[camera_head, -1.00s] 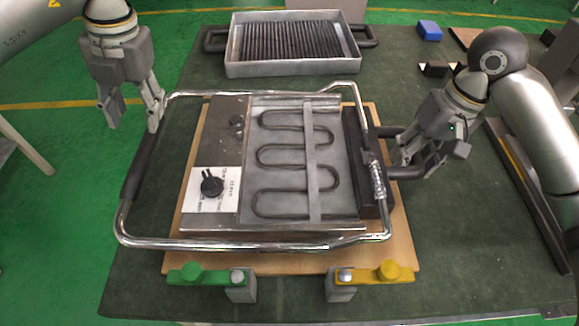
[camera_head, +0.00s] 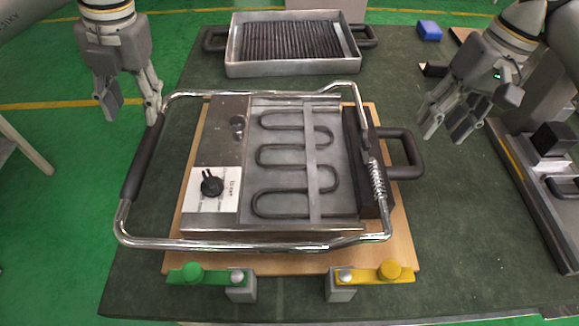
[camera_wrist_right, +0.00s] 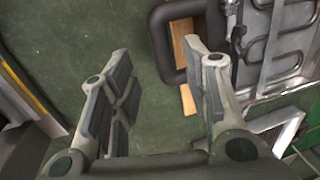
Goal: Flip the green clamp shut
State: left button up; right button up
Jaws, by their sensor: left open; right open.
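The green clamp (camera_head: 205,274) is at the front left of the wooden board, its bar pointing left from a grey block (camera_head: 241,290). My left gripper (camera_head: 132,112) is open at the back left, beside the frame's handle, and holds nothing that I can see. My right gripper (camera_head: 447,130) is open and empty above the mat, right of the black side handle. In the right wrist view its fingers (camera_wrist_right: 160,100) are spread, with mat between them.
The heating element (camera_head: 297,165) sits on the wooden board (camera_head: 402,235) inside a metal tube frame (camera_head: 220,245). A black handle (camera_head: 412,155) sticks out at its right. A grill tray (camera_head: 292,70) stands behind, and a blue block (camera_head: 429,30) lies at the back right.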

aim_at(192, 273)
jog(key=k, duration=2)
